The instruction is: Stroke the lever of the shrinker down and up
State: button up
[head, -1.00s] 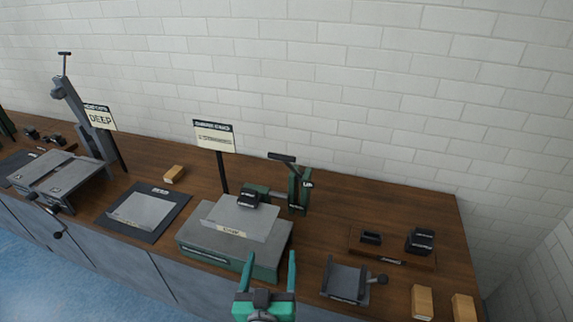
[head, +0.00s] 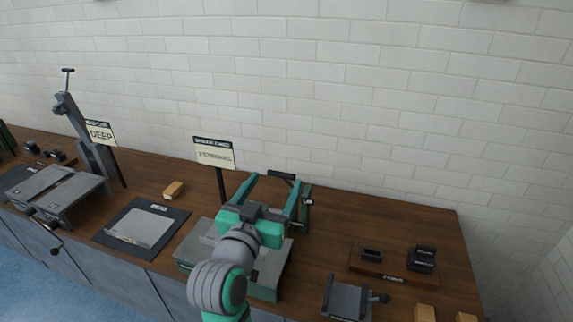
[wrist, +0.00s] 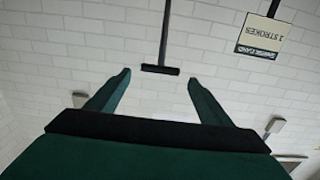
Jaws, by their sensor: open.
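The shrinker is a green and grey machine (head: 263,292) at the middle of the bench. Its lever ends in a dark T-handle (head: 281,176) near the green post (head: 306,205). My gripper (head: 273,181) is raised over the machine, open and empty, its fingertips level in the picture with the handle. In the wrist view, the dark T-handle (wrist: 160,70) shows between my two spread green fingers (wrist: 159,77), apart from both. My arm hides much of the machine's top and the lever's lower part.
A card sign on a post (head: 214,153) stands left of my gripper; the wrist view shows it upside down, reading 2 strokes (wrist: 260,36). A grey fixture (head: 346,299) and a wooden tray (head: 392,263) lie to the right. A white brick wall stands behind.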

jog(key=x, duration=0.9)
jog(key=shift+w+d+f, duration=0.1)
jog(key=shift+w+d, duration=0.05)
jog(key=shift+w, duration=0.15)
jog(key=c, duration=1.5)
jog(key=shift+f, duration=0.1)
